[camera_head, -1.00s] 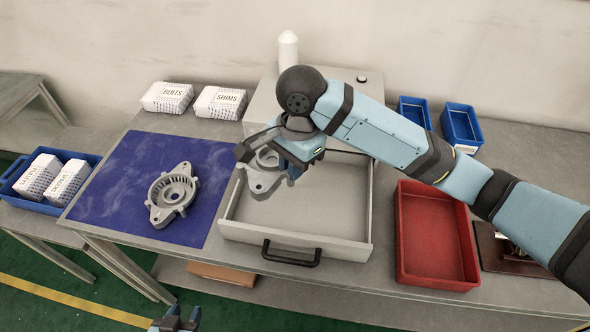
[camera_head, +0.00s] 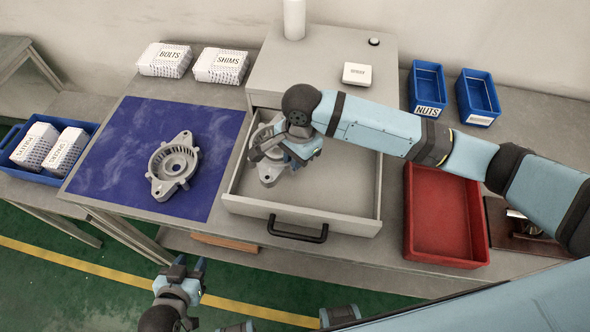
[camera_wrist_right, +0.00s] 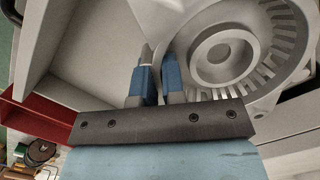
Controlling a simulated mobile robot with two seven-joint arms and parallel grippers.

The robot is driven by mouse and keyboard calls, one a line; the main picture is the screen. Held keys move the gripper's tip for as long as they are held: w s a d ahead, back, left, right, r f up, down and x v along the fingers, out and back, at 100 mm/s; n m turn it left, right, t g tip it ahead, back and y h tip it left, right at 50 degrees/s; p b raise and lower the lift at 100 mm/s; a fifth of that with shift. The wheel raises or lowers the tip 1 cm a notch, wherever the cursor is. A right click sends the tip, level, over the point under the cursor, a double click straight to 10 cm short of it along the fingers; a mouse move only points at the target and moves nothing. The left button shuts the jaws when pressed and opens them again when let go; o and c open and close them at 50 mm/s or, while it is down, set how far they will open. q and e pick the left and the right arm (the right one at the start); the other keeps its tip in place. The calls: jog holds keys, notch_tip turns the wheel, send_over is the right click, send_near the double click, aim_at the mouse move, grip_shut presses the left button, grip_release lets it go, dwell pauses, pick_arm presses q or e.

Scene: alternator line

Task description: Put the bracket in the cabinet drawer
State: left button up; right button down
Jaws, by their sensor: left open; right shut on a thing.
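A grey round bracket (camera_head: 267,172) with a slotted ring is at the left end of the open cabinet drawer (camera_head: 345,212). My right gripper (camera_head: 285,155) is shut on its edge; the arm hides part of it. In the right wrist view the fingers (camera_wrist_right: 157,78) pinch the rim of the bracket (camera_wrist_right: 228,48), with the drawer wall beside it. I cannot tell whether the bracket touches the drawer floor. A second, similar bracket (camera_head: 173,165) lies on the blue mat (camera_head: 110,150). My left gripper (camera_head: 187,268) is open and empty, in front of the table.
The cabinet (camera_head: 300,65) stands behind the drawer. A red tray (camera_head: 440,255) is right of the drawer, with two blue bins (camera_head: 427,85) behind. White boxes (camera_head: 165,60) stand at the back left. My right arm spans the drawer's right side.

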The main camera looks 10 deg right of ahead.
aim_at(295, 179)
notch_tip(295, 179, down, 5)
jog(key=shift+f, duration=0.35)
dwell(0.3)
jog(key=c, duration=1.2)
grip_release()
jog(key=shift+f, duration=0.15)
jog(key=r, duration=0.8)
jog(key=d+r, duration=0.1)
jog(key=r, duration=0.3)
jog(key=shift+w+d+r, duration=0.1)
jog(key=shift+w, duration=0.3)
